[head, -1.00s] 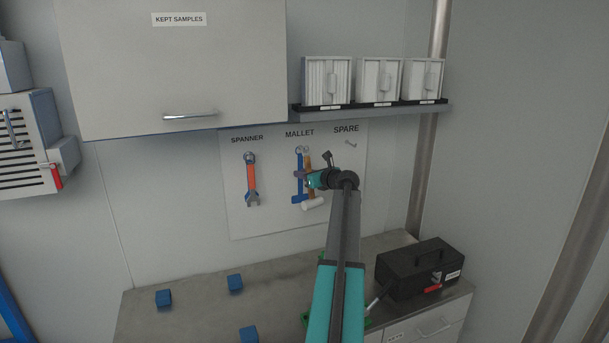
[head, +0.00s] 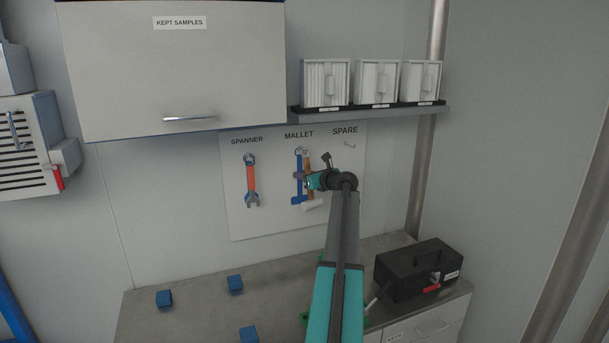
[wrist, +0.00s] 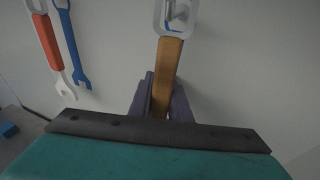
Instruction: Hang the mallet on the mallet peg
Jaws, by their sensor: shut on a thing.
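The mallet has a wooden handle (wrist: 168,62), a pale ring at its top end and a white head (head: 312,205) at the bottom. It hangs upright before the tool board, slightly right of the blue mallet outline (head: 298,190). My gripper (head: 304,177) is shut on the handle; its dark fingers (wrist: 163,98) flank it in the wrist view. The metal mallet peg (wrist: 179,13) shows within the ring's opening in the wrist view. I cannot tell how far it passes through. The mallet head is hidden in the wrist view.
A red-handled spanner (head: 251,180) hangs left on the board (head: 270,222). The spare peg (head: 350,145) is empty. A shelf (head: 375,112) with white boxes is above. Blue cubes (head: 235,284) and a black toolbox (head: 418,270) stand on the bench (head: 200,315).

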